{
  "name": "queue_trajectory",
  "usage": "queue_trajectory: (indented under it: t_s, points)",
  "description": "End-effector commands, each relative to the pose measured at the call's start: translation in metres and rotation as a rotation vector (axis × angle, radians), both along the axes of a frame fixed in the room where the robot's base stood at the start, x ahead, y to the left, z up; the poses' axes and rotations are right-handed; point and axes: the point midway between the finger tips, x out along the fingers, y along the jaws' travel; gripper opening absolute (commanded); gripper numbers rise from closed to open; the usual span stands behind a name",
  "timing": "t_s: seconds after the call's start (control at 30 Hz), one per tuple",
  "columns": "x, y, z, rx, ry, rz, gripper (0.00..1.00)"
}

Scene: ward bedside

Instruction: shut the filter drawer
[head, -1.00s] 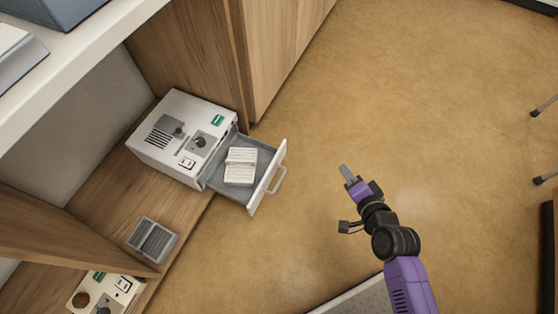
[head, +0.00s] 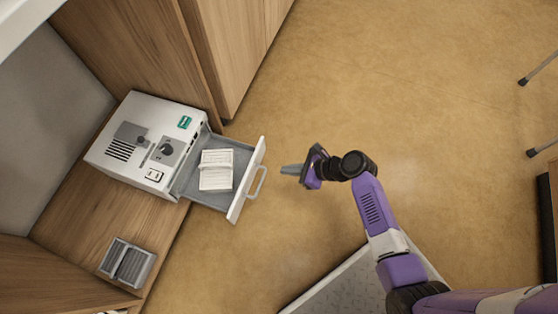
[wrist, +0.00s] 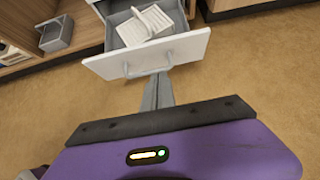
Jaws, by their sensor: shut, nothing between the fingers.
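The filter drawer (head: 245,185) is pulled out of the white machine (head: 150,143) on the wooden shelf. Its white front has a grey loop handle (head: 258,182), and a white ribbed filter (head: 216,170) lies inside. In the wrist view the drawer front (wrist: 185,50) faces me, with the filter (wrist: 145,24) behind it. My gripper (head: 284,169) is shut and empty, just right of the handle in the head view, with a small gap. In the wrist view my fingers (wrist: 157,84) point at the drawer front, just below the handle (wrist: 148,72); the exact distance is unclear there.
A grey ribbed box (head: 127,262) sits on the shelf (head: 75,205) in front of the machine. A wooden cabinet (head: 215,45) stands close behind the drawer. The tan floor right of the drawer is open, with metal legs (head: 540,68) at the far right.

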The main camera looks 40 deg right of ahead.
Motion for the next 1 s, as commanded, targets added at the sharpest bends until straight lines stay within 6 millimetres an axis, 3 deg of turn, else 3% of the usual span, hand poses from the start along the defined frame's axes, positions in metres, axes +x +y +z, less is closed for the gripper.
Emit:
queue_trajectory:
  t_s: [0.43, 0.7, 1.0]
  points:
    - [0.052, 0.037, -0.063, -0.004, -0.003, 0.003, 0.00]
    - [0.079, 0.056, -0.059, -0.005, -0.004, 0.000, 0.00]
    - [0.083, 0.060, -0.057, -0.005, -0.002, 0.000, 0.00]
